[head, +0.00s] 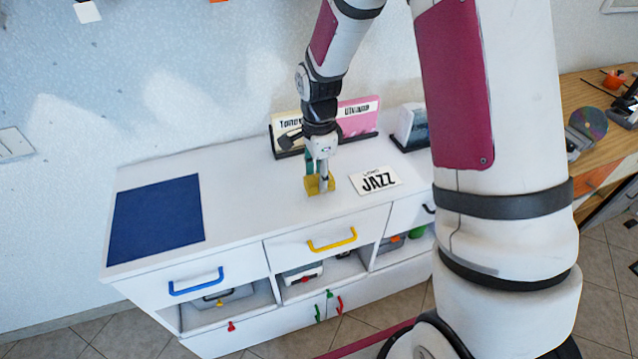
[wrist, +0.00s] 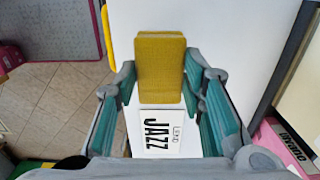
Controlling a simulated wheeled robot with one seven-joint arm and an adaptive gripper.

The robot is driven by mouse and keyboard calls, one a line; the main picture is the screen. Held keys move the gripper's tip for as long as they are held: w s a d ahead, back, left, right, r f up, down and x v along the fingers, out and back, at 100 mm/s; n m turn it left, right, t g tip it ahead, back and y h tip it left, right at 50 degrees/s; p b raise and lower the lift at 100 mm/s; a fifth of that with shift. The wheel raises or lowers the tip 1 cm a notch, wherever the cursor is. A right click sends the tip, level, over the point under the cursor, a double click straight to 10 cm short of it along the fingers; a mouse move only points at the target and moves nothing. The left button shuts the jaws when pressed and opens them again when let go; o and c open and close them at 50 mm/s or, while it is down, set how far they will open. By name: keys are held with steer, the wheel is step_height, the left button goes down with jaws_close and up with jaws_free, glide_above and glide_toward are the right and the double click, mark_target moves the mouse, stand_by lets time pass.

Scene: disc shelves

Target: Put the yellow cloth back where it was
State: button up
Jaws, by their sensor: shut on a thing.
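The yellow cloth (head: 315,185) looks like a small folded yellow block, low over the white cabinet top or touching it; I cannot tell which. In the wrist view the cloth (wrist: 160,65) sits between the two teal-padded fingers. My gripper (head: 320,178) points down above the middle of the cabinet top and is shut on the cloth. It also shows in the wrist view (wrist: 158,82), with one finger on each side of the cloth.
A white JAZZ card (head: 376,181) lies on the cabinet top (head: 235,205) just right of my gripper. A dark blue mat (head: 157,220) lies at the left. Record sleeves in a holder (head: 357,117) stand behind. The yellow-handled drawer (head: 325,240) is closed. Free room lies between mat and gripper.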

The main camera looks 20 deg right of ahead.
steer(key=shift+f, duration=1.6)
steer(key=shift+f, duration=0.15)
steer(key=o, duration=1.2)
